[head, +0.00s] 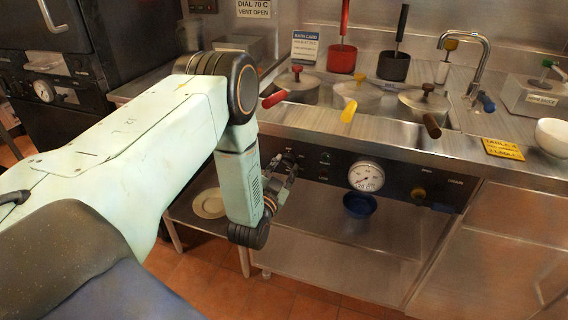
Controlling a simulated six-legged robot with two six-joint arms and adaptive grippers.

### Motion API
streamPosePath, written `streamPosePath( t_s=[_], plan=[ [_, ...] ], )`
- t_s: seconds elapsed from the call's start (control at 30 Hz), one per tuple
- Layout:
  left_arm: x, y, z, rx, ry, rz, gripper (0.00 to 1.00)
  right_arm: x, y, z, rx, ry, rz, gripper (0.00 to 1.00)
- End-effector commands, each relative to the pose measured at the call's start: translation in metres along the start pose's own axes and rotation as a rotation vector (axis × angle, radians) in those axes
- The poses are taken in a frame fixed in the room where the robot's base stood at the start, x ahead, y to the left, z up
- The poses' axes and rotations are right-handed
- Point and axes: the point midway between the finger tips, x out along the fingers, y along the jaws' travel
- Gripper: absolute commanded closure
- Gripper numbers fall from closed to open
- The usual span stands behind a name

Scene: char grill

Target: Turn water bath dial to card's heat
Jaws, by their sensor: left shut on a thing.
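My left arm reaches in from the left, and my left gripper (291,164) is at the left end of the water bath's dark front panel (321,187). It is shut on the dial there, which the fingers mostly hide, so its setting cannot be read. A round white gauge (366,177) sits to the right on the same panel; its reading is too small to tell. The bath card (305,47), white with a blue header, stands behind the bath; its small text is not legible. A wall sign (254,8) reads "DIAL 70 C VENT OPEN". My right gripper is out of view.
Lidded pots with red, yellow and brown handles sit in the bath top. A blue bowl (359,205) and a plate (209,204) are below. A tap (480,50), yellow label (502,149) and white bowl (553,136) are at right.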

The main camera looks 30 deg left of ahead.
Motion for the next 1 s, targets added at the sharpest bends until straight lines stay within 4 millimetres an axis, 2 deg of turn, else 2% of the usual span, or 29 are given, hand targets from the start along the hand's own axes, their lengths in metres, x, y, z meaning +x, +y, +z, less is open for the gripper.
streamPosePath(
  t_s=[0.3,0.77,0.8,1.0],
  plan=[
    [0.0018,-0.0014,-0.003,0.092,0.007,-0.005,0.96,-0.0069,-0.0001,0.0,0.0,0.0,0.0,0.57],
    [0.002,-0.0013,-0.0029,0.104,0.008,-0.005,0.96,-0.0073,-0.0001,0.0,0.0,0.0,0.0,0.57],
    [0.0021,-0.0013,-0.0029,0.104,0.008,-0.005,0.64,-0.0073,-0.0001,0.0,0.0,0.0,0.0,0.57],
    [0.0013,-0.0008,-0.0019,0.104,0.005,-0.003,0.47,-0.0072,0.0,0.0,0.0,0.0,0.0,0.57]
  ],
)
